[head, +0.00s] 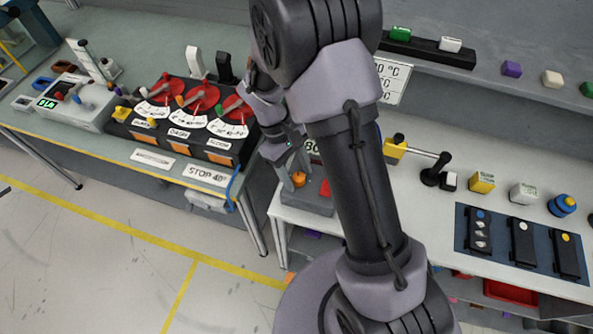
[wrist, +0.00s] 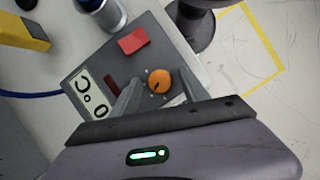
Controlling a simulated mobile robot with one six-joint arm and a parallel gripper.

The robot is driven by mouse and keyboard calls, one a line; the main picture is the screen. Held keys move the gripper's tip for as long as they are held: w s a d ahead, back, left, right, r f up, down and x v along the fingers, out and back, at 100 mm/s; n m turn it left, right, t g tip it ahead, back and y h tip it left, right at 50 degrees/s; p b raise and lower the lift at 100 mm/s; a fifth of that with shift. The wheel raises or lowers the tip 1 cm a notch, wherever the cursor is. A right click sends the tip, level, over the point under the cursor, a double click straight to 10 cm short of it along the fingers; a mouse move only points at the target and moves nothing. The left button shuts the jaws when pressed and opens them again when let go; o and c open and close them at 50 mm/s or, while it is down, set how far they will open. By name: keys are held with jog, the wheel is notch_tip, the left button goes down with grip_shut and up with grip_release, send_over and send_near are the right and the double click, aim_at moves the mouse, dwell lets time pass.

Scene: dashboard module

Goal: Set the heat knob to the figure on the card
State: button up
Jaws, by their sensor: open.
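The orange heat knob (wrist: 158,81) with a dark pointer line sits on a grey box (wrist: 85,65) in the wrist view. It also shows in the head view (head: 299,180). My gripper (wrist: 159,86) is open, with one finger on each side of the knob; I cannot tell whether they touch it. A white plate (wrist: 90,95) with large dark characters stands on the box, turned and partly cut off. A white card (head: 392,80) with °C lines is on the back wall in the head view, partly hidden by my arm.
A red block (wrist: 134,40) is on the box beside the knob. A bench with red dials (head: 203,98) and a "STOP 40°" label (head: 205,174) stands at left. A yellow block (head: 481,182) and a dark blue tray (head: 500,262) lie on the right bench.

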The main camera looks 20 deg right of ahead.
jog(key=p+v, duration=0.5)
jog(key=v, duration=1.2)
jog(key=shift+r, duration=0.2)
jog(key=shift+w, duration=0.1)
